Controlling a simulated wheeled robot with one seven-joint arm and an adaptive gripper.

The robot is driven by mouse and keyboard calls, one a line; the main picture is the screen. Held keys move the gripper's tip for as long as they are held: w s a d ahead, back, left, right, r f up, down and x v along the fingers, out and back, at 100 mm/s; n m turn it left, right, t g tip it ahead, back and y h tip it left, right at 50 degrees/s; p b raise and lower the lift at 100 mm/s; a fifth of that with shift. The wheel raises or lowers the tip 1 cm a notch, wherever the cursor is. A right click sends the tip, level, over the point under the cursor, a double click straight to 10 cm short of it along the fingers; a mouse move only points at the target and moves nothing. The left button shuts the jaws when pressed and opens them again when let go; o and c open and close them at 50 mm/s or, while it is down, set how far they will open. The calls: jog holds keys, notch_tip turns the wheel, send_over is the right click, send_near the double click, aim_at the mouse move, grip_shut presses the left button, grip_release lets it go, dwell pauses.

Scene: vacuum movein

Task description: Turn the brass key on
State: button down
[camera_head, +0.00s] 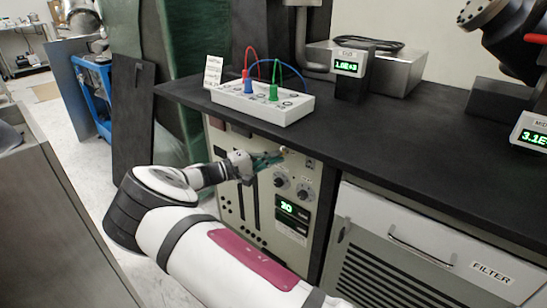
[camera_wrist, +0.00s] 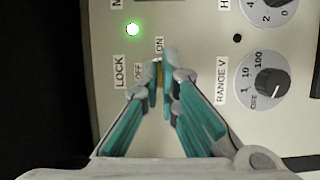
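The brass key (camera_wrist: 159,73) shows as a thin strip at the LOCK switch in the wrist view, beside the OFF and ON labels. My gripper (camera_wrist: 161,78) has its teal fingertips close together on either side of the key, and they appear shut on it. The fingers hide most of the key and its keyhole. In the head view my gripper (camera_head: 279,156) reaches the upper part of the beige control panel (camera_head: 285,242) under the bench top. The key itself is too small to make out there.
A green lamp (camera_wrist: 132,29) is lit near the LOCK label. The RANGE V knob (camera_wrist: 272,82) is right of my fingers. The black bench top (camera_head: 400,135) overhangs the panel, with a white box (camera_head: 262,103) of coloured plugs above. A FILTER drawer (camera_head: 430,245) stands to the right.

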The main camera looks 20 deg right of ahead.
jog(key=shift+s+f, duration=0.1)
jog(key=c, duration=1.8)
grip_release()
jog(key=shift+c, duration=0.2)
jog(key=v, duration=1.2)
jog(key=shift+a, duration=0.1)
